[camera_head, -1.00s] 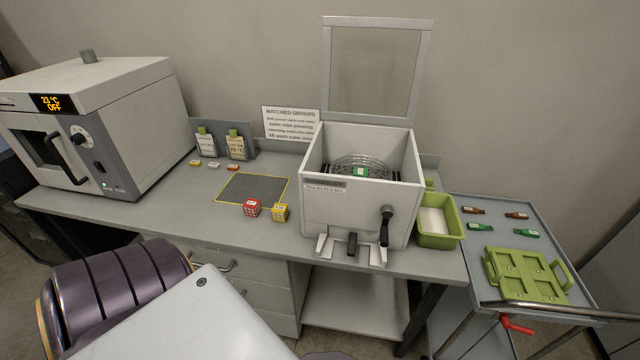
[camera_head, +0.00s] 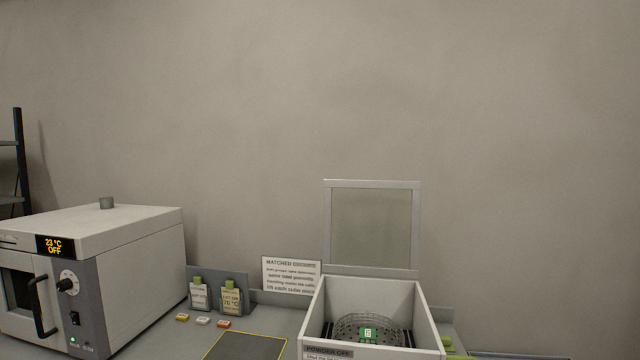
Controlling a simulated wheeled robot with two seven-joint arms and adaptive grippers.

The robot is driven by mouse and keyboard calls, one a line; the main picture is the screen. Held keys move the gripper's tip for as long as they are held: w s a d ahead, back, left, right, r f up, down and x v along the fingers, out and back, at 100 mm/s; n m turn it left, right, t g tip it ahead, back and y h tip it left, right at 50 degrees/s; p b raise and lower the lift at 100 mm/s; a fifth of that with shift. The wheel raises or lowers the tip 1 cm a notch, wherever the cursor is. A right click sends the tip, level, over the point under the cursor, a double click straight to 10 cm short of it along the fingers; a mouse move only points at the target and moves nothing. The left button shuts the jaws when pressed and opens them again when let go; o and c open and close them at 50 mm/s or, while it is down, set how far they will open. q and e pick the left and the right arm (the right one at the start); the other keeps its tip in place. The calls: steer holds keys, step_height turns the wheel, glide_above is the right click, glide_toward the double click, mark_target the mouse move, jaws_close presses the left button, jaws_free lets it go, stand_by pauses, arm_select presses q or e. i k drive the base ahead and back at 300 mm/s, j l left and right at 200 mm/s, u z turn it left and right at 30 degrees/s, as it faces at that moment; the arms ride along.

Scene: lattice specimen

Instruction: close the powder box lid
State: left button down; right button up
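The powder box (camera_head: 435,314) is a white open-topped box at the lower right of centre, cut off by the bottom edge of the picture. Its lid (camera_head: 371,228), a pale frame around a greyish clear pane, stands upright at the back of the box, so the box is open. Inside the box is a round clear dish or basket with a green labelled cube (camera_head: 368,333) in it. Neither of my grippers shows in the head view.
An oven (camera_head: 120,255) reading 23 °C OFF stands at the left. Labelled holders (camera_head: 231,299), small coloured tags and a sign (camera_head: 291,273) are along the back of the bench. A dark yellow-edged mat (camera_head: 244,347) lies left of the box. The wall above is bare.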

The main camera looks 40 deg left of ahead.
mark_target(415, 186)
steer(key=j, duration=0.65)
steer(key=i+j, duration=0.1)
steer(key=j, duration=0.55)
steer(key=i+z, duration=0.05)
